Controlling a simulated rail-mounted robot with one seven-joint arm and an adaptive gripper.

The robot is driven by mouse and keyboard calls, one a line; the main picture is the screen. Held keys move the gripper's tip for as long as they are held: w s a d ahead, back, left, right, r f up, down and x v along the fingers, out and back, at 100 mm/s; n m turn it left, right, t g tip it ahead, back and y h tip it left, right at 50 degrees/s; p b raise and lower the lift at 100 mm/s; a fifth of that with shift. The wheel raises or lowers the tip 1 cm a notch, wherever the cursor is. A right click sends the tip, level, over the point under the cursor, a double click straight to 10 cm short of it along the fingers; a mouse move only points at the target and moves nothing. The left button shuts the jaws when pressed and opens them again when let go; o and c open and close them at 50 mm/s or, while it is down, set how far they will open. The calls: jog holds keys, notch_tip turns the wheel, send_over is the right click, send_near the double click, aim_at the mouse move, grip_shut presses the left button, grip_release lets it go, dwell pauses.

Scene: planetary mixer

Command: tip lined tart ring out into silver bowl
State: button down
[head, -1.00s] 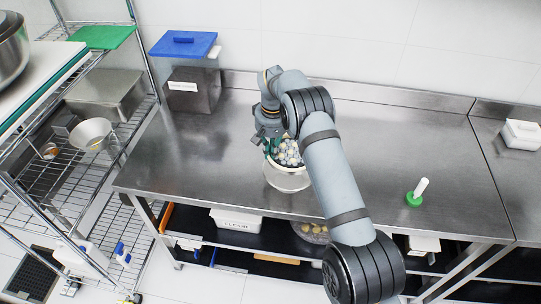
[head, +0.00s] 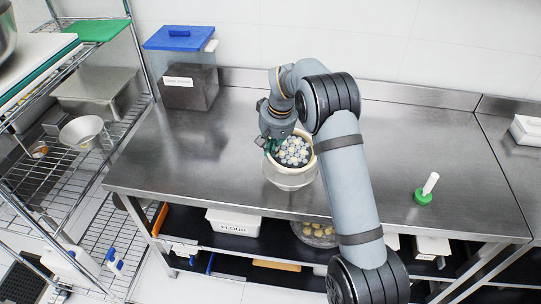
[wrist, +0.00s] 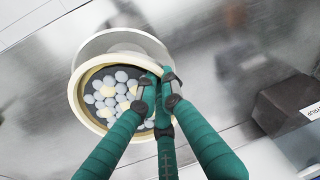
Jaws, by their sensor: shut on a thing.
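The lined tart ring (head: 309,159) is a pale cream ring with a dark lining, full of white, grey and yellowish balls (head: 294,151). It is at the bench, over a pale grey, shiny bowl (head: 290,182). In the wrist view the ring (wrist: 76,98) overlaps that bowl (wrist: 125,38), its open top facing the camera. My gripper (head: 272,146) is shut on the ring's rim at its left; green fingers show in the wrist view (wrist: 160,85). The balls are still inside the ring. Whether ring and bowl touch is unclear.
Another metallic bowl (head: 82,132) sits on the wire rack. The bench between is clear.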

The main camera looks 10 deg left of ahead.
jog(key=shift+s+d+t+y+b, duration=0.2)
jog(key=shift+t+y+b, duration=0.55)
jog(key=shift+b, duration=3.15)
jog(key=shift+r+b, duration=0.4)
jog(key=shift+d+f+b, duration=0.1)
jog(key=shift+f+b, duration=0.1)
jog(key=shift+b, duration=0.6)
jog(key=shift+t+b, duration=0.35)
jog(key=shift+b, duration=0.25)
jog(key=shift+s+r+y+b, duration=0.1)
jog(key=shift+y+b, duration=0.15)
jog(key=shift+b, duration=0.3)
jog(key=b, duration=0.3)
jog(key=r+t+y+b, duration=0.1)
jog(key=b, duration=0.2)
jog(key=shift+s+d, duration=0.2)
jog(key=shift+s+r+t+b, duration=0.1)
jog(key=shift+r+t+b, duration=0.3)
jog(key=shift+r+b, duration=0.1)
jog(key=shift+d+f+y+b, duration=0.1)
jog(key=shift+f+y+b, duration=0.2)
jog(key=shift+b, duration=0.85)
jog(key=b, duration=0.3)
jog(key=shift+s+d+r+t+y, duration=0.1)
jog(key=shift+s+r+t+y, duration=0.05)
jog(key=shift+t+y, duration=0.2)
